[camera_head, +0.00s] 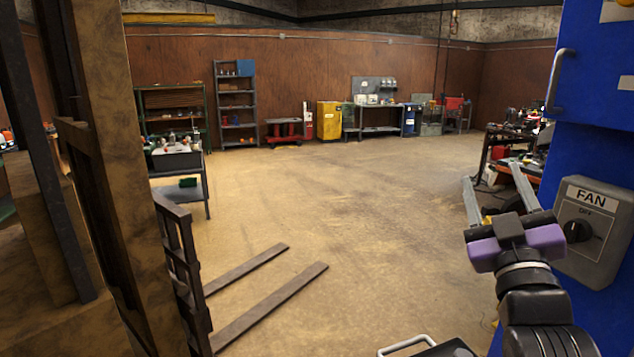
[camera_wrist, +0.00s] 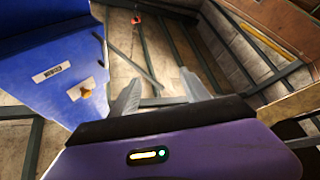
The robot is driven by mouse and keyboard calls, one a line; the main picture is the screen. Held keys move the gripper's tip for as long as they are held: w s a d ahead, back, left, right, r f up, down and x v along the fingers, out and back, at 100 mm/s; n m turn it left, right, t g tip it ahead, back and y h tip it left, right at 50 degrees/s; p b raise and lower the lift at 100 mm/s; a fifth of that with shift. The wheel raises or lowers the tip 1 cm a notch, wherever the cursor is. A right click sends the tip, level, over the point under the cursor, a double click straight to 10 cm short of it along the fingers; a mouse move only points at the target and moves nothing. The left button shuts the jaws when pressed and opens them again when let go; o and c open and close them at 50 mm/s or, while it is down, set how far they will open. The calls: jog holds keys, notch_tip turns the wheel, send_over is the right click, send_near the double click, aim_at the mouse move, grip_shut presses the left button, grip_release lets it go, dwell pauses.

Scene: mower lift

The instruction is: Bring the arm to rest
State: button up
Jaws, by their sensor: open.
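My gripper (camera_head: 492,174) is at the right of the head view, at the end of my raised black and purple arm. Its two grey fingers stand apart with nothing between them. It is just left of a blue cabinet (camera_head: 590,120) that carries a grey FAN switch box (camera_head: 597,232) with a black knob (camera_head: 577,231). I cannot tell whether the gripper touches the cabinet. In the wrist view the open fingers (camera_wrist: 160,82) point upward in the picture, past a blue panel (camera_wrist: 55,75) with a label and an orange knob (camera_wrist: 87,91).
A brown forklift-like frame (camera_head: 185,260) with two forks (camera_head: 268,308) low over the floor stands at the left. A cluttered workbench (camera_head: 510,145) is behind my gripper. Shelves (camera_head: 236,105) and a yellow cabinet (camera_head: 329,120) line the far wall. The middle floor (camera_head: 350,210) is clear.

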jog(key=s+a+f+m+g+y+b, duration=0.1)
jog(key=s+a+f+m, duration=0.1)
jog(key=s+f, duration=0.7)
jog(key=s+a+f+m+y, duration=0.1)
jog(key=s+a+f+m, duration=0.15)
jog(key=s+f, duration=0.75)
jog(key=s+a+f+g+b, duration=0.1)
jog(key=s+f+g, duration=0.2)
jog(key=s+f, duration=0.6)
jog(key=s+a+f+g+y, duration=0.1)
jog(key=s+f+g, duration=0.3)
jog(key=s+f, duration=0.6)
jog(key=s, duration=0.7)
jog(key=shift+a+g+y+b, duration=0.25)
jog(key=shift+g+y+b, duration=0.05)
jog(key=shift+b, duration=0.1)
jog(key=shift+s+r, duration=0.1)
jog(key=shift+c, duration=0.2)
